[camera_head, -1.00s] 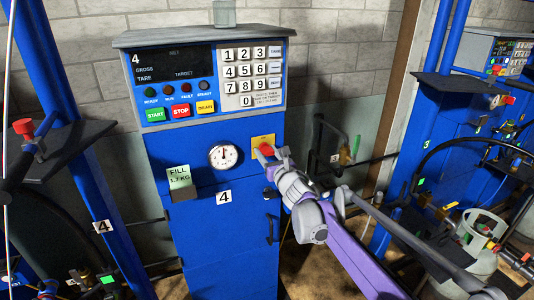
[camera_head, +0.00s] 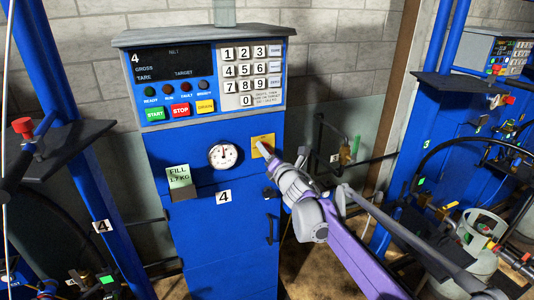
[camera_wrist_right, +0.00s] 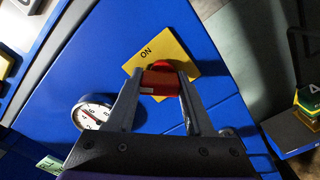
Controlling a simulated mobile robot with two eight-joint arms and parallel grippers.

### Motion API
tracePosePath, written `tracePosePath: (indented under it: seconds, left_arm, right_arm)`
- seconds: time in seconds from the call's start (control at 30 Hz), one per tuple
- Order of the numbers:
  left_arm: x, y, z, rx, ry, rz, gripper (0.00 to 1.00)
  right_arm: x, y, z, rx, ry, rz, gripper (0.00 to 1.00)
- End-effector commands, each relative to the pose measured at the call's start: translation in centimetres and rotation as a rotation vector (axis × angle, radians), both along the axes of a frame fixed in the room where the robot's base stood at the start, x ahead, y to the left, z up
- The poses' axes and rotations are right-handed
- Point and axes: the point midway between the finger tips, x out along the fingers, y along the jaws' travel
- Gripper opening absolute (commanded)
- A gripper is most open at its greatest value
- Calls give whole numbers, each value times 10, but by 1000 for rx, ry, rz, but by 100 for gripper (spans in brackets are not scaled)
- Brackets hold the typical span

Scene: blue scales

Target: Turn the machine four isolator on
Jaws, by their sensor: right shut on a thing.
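The machine four isolator is a red rotary knob (camera_wrist_right: 160,80) on a yellow plate (camera_head: 262,139) on the front of the blue cabinet marked 4 (camera_head: 215,240). In the right wrist view the plate (camera_wrist_right: 174,48) carries the word ON, above the knob. My right gripper (camera_head: 264,153) is at the plate. In the wrist view its two fingers (camera_wrist_right: 158,92) are shut on the knob, one on each side. The fingers hide most of the knob in the head view. My left gripper is not in view.
Above are a dark display (camera_head: 172,64), a keypad (camera_head: 252,74) and START, STOP and DRAIN buttons (camera_head: 180,110). A round gauge (camera_head: 223,155) is left of the plate. A door handle (camera_head: 270,229) is below. A gas cylinder (camera_head: 482,237) stands at the right.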

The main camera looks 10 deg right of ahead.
Motion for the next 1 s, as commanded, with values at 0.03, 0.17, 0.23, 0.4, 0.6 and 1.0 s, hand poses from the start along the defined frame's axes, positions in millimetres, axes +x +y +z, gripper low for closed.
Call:
tracePosePath:
  seconds: [0.03,0.17,0.23,0.4,0.6,1.0]
  left_arm:
    - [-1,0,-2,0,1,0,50]
    - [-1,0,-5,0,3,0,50]
    - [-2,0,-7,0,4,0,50]
    - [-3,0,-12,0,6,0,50]
    - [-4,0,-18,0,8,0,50]
    - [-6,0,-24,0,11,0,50]
  right_arm:
    - [0,0,-1,44,9,-1,0]
    - [0,-1,-1,165,33,-1,0]
    - [0,-1,-1,230,45,-1,0]
    - [0,-1,-1,386,76,-1,0]
    - [0,-2,-1,550,108,-1,0]
    - [0,-2,0,754,148,-1,0]
